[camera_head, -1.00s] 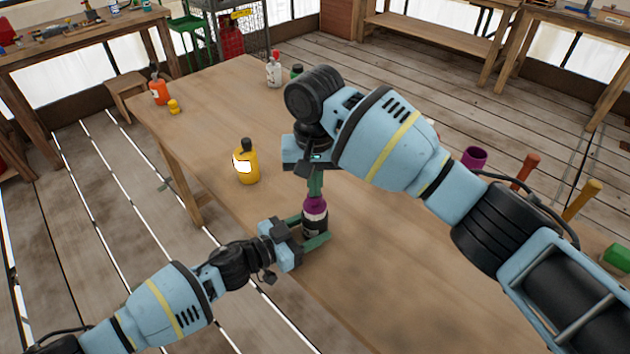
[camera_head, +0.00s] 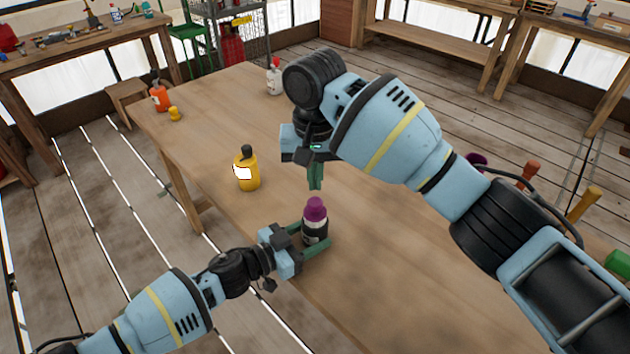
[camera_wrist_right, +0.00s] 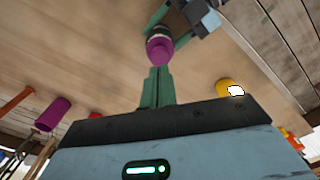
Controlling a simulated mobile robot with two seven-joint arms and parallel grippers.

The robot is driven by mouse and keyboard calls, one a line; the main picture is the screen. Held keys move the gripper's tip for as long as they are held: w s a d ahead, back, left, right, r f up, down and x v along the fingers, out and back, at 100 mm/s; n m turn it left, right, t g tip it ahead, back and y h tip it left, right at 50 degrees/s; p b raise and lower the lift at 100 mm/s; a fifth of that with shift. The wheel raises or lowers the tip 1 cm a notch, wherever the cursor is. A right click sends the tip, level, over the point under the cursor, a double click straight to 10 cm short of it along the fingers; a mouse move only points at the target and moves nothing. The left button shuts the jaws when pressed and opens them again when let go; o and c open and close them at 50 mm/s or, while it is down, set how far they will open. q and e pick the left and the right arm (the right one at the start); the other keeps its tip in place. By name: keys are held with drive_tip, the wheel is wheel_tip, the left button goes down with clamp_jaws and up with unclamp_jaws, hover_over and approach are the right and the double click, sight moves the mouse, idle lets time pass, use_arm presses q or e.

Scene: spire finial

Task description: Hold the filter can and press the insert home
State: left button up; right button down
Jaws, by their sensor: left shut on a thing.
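The filter can (camera_head: 316,236) is a dark cylinder with a pale band, standing upright near the table's front edge. The purple insert (camera_head: 315,210) sticks up from its top; how deep it sits cannot be told. My left gripper (camera_head: 316,243) is shut around the can from the left. My right gripper (camera_head: 315,186) points down above the insert, its green fingers together and empty, with a small gap below them. In the right wrist view the insert (camera_wrist_right: 159,48) shows just beyond the closed fingertips (camera_wrist_right: 158,72), hiding most of the can.
A yellow bottle (camera_head: 246,172) stands on the table (camera_head: 215,115) left of the can. An orange bottle (camera_head: 160,97), a small yellow object (camera_head: 174,114) and a white bottle (camera_head: 274,78) are farther back. Purple, red-brown (camera_head: 526,173) and yellow (camera_head: 584,203) upright items stand at the right, partly behind my right arm.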

drive_tip(key=shift+r, duration=1.6)
use_arm(q)
drive_tip(key=o, duration=0.8)
drive_tip(key=shift+o, duration=0.2)
drive_tip(key=v, duration=1.2)
